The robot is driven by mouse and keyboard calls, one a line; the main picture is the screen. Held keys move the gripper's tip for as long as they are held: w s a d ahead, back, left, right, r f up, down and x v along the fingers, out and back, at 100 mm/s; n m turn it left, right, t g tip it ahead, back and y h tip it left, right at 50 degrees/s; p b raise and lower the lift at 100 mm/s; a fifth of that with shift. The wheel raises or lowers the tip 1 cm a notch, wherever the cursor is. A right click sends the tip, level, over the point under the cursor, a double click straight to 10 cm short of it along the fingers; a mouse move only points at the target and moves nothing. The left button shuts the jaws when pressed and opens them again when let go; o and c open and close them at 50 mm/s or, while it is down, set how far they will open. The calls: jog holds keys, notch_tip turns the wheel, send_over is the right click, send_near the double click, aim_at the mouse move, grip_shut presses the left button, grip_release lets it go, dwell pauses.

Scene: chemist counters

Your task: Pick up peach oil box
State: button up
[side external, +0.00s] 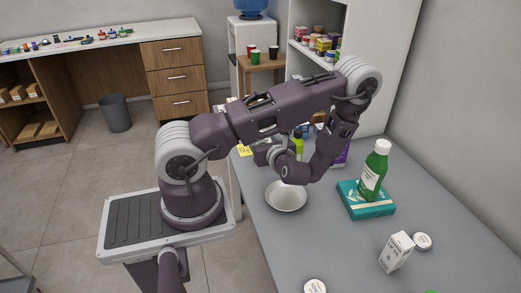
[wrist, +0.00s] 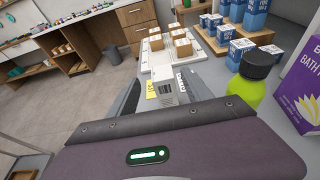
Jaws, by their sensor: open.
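My gripper (wrist: 168,92) is open in the wrist view, with a grey finger on each side of a small white box (wrist: 166,86). This box has a barcode and dark print too small to read, so I cannot tell whether it is the peach oil box. Contact with the fingers cannot be made out. Several small tan-and-white boxes (wrist: 183,47) stand on a white tray (wrist: 158,60) beyond it. In the side view my gripper (side external: 268,153) is low over the counter's far left part, partly hidden by my arm.
A lime bottle with a black cap (wrist: 246,82) and a purple box (wrist: 301,88) stand close on the right. Blue boxes (wrist: 257,14) stand behind. In the side view, a bowl (side external: 286,197), green bottle (side external: 374,172), teal box (side external: 365,203) and white carton (side external: 397,251) stand nearer.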

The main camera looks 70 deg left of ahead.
jog(key=x, duration=0.4)
jog(key=shift+w+a+f, duration=0.1)
jog(key=shift+w+a, duration=0.1)
jog(key=shift+a, duration=0.1)
jog(key=shift+c, duration=0.5)
